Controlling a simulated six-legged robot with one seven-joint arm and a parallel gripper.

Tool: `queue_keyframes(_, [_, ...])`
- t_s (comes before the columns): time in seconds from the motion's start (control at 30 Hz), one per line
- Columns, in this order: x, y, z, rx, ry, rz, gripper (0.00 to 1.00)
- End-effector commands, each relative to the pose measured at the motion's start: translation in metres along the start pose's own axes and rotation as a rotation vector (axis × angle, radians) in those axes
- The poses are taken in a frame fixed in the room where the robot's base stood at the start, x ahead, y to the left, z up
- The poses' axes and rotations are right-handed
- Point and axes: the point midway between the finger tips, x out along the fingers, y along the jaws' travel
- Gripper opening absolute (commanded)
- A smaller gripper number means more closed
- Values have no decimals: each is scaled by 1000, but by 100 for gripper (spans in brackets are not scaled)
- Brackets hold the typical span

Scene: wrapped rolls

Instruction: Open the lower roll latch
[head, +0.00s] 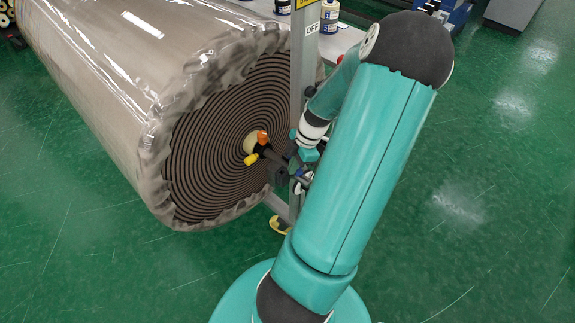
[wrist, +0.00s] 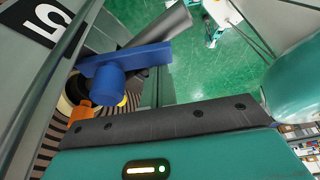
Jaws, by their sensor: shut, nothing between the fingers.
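A large plastic-wrapped roll (head: 130,75) lies on its side, its spiral end facing me. A dark shaft with an orange piece (head: 262,137) and a yellow piece (head: 250,159) sticks out of its core. A blue T-shaped handle (wrist: 125,62) is near the roll end in the wrist view, beside a grey post; it looks like the latch. In the head view its place is small and crowded. My gripper (head: 304,172) is at the post, close to the handle. It is shut and empty; its fingertips are hard to make out. Whether it touches the handle I cannot tell.
A grey upright post (head: 303,60) with an OFF label stands beside the roll, with a yellow foot (head: 280,225) on the green floor. A white table (head: 338,42) with small spools is behind. The floor at right is clear.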

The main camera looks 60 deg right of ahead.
Motion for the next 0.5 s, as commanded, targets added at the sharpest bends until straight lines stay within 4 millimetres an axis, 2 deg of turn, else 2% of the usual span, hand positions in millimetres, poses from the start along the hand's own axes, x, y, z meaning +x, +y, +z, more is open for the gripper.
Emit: queue_keyframes(0.5, [-4,-2,11,-14,0,-5,0])
